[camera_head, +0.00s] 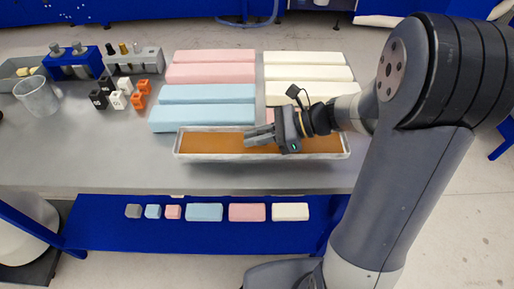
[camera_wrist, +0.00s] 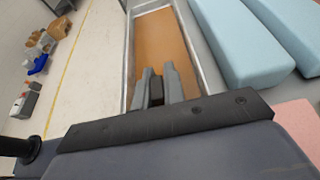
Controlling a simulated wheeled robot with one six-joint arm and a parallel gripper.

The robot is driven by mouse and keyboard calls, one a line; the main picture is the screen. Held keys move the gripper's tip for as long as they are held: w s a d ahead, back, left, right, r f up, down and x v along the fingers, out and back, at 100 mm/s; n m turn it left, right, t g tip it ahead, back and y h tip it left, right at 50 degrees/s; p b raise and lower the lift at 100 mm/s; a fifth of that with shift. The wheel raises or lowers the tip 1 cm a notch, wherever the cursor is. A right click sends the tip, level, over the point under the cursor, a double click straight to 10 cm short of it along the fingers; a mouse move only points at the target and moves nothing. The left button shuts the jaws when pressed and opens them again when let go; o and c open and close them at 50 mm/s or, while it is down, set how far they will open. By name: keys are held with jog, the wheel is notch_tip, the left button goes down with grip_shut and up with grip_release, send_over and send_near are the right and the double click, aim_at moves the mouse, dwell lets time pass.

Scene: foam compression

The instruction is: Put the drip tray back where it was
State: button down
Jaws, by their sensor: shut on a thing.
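The drip tray (camera_head: 205,143) is a long shallow tray with a pale rim and an orange-brown inside. It lies lengthwise along the front part of the grey table, in front of the blue foam. My gripper (camera_head: 248,137) reaches in from the right over the middle of the tray. In the wrist view the tray (camera_wrist: 165,35) runs away from me, with the gripper fingers (camera_wrist: 154,72) over its inside. The fingers are shut on the tray, with a small dark part between them. The exact grip is partly hidden. I cannot tell whether the tray touches the table.
Blue foam blocks (camera_head: 205,113), pink blocks (camera_head: 210,72) and white blocks (camera_head: 305,72) lie behind the tray. Small cubes (camera_head: 120,98), a clear beaker (camera_head: 37,97) and a blue holder (camera_head: 75,65) stand at left. Foam samples (camera_head: 204,212) rest on a blue lower shelf. The left front table is clear.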

aim_at(256, 149)
jog(key=shift+f, duration=2.3)
jog(key=shift+f+b, duration=0.15)
jog(key=shift+b, duration=0.15)
jog(key=c, duration=1.5)
grip_release()
jog(key=shift+r, duration=0.2)
jog(key=v, duration=1.2)
